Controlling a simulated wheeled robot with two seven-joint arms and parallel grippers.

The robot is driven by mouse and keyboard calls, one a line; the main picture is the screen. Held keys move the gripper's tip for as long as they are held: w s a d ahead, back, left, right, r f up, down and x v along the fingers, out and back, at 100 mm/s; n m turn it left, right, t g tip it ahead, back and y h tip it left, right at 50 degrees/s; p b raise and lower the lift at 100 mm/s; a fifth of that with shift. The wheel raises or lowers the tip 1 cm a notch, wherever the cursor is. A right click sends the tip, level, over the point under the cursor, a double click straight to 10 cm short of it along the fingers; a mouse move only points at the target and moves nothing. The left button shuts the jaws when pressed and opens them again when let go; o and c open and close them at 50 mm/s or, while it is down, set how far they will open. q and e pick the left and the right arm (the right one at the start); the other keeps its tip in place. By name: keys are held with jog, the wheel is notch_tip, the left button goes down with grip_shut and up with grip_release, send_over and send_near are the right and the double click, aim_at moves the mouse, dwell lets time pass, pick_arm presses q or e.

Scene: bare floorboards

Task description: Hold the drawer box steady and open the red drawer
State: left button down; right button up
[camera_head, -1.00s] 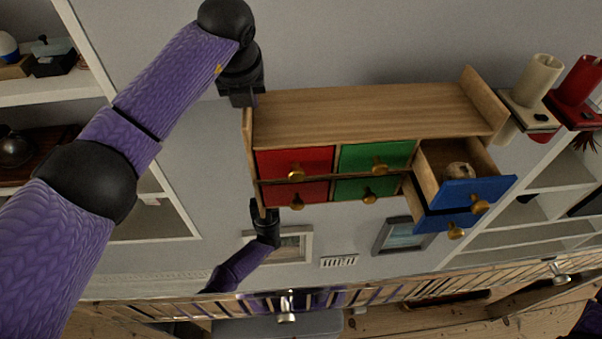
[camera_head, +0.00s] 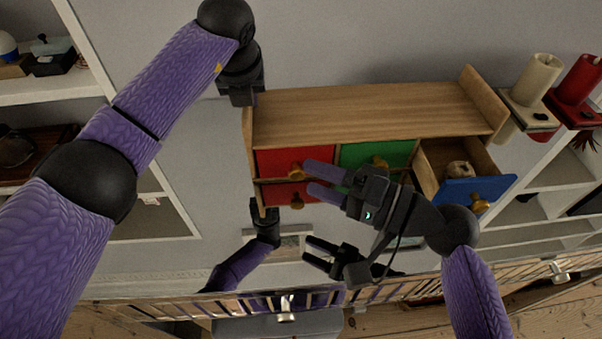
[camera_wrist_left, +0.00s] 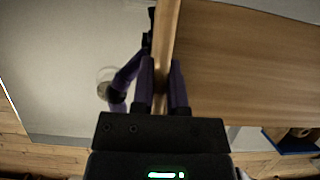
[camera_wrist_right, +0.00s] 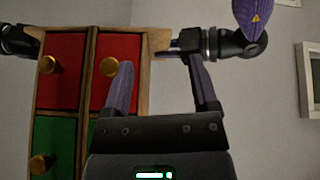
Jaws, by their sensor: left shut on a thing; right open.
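The wooden drawer box (camera_head: 375,105) stands on a mirror-like surface, with its reflection below. The red drawer (camera_head: 270,160) at its left end is shut and has a brass knob (camera_head: 295,170). My left gripper (camera_head: 247,100) is shut on the box's left side panel, which shows between its fingers in the left wrist view (camera_wrist_left: 161,75). My right gripper (camera_head: 311,178) is open and empty in front of the red drawer, close to its knob. In the right wrist view, the knob (camera_wrist_right: 110,66) is beside one fingertip, not between the fingers; contact is unclear.
The green drawer (camera_head: 365,155) is shut, its knob partly behind my right gripper. The blue drawer (camera_head: 473,188) stands open with a small round thing (camera_head: 459,170) inside. Reflections of the box and both arms show below. Candles (camera_head: 538,80) stand on a right-hand shelf.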

aim_at(300, 177)
jog(key=d+f+m+h, duration=0.1)
jog(key=d, duration=0.1)
jog(key=s+d+f+m+t+h, duration=0.1)
jog(key=f, duration=0.1)
jog(key=s+d+f+m+t+h, duration=0.1)
jog(key=d+f, duration=0.1)
jog(key=shift+d, duration=0.35)
jog(key=shift+h, duration=0.3)
jog(key=x, duration=1.1)
jog(key=shift+w+a, duration=0.1)
jog(key=shift+w, duration=0.3)
grip_shut()
